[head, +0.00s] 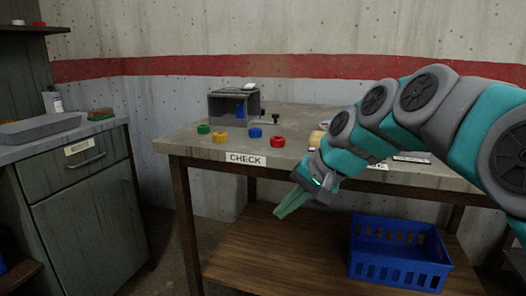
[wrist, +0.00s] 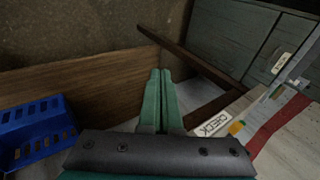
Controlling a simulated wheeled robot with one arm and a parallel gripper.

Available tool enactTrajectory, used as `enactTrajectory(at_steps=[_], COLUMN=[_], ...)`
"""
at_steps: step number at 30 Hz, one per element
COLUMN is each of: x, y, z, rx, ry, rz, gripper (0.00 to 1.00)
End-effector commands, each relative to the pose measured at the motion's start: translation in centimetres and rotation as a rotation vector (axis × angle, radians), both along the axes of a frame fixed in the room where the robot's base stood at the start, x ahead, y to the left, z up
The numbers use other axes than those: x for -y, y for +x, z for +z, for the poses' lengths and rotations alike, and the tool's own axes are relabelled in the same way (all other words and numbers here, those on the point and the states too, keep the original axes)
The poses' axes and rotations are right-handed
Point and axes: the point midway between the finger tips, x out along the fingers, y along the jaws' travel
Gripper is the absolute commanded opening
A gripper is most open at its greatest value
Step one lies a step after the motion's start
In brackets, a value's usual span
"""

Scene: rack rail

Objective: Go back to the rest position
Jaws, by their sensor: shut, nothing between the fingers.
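My gripper (head: 289,207) is shut and empty, with its green fingers pointing down and to the left in the head view. It hangs in the air in front of the table (head: 310,160), beside its front edge and above the lower wooden shelf. In the wrist view the two fingers of my gripper (wrist: 160,98) lie side by side with nothing held between them. My teal and grey arm reaches in from the right and hides part of the tabletop.
On the table stand a grey box (head: 233,106) and several coloured rings, including a red one (head: 277,141) and a green one (head: 203,129). A blue crate (head: 399,252) sits on the lower shelf (head: 280,255). A green cabinet (head: 85,185) with a grey tray (head: 40,128) stands left.

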Motion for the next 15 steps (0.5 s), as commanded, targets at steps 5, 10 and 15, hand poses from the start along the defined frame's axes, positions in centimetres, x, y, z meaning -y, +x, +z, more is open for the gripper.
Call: enactTrajectory(at_steps=[5, 10, 15], x=[1.4, 4.6, 8.0], y=[-8.9, -17.5, -25.0], z=[-7.0, -13.2, -17.7], rx=[-0.095, -0.207, -0.314], ry=[-0.202, -0.372, -0.491], rz=[0.127, 0.236, 0.318], gripper=[0.00, 0.00, 0.00])
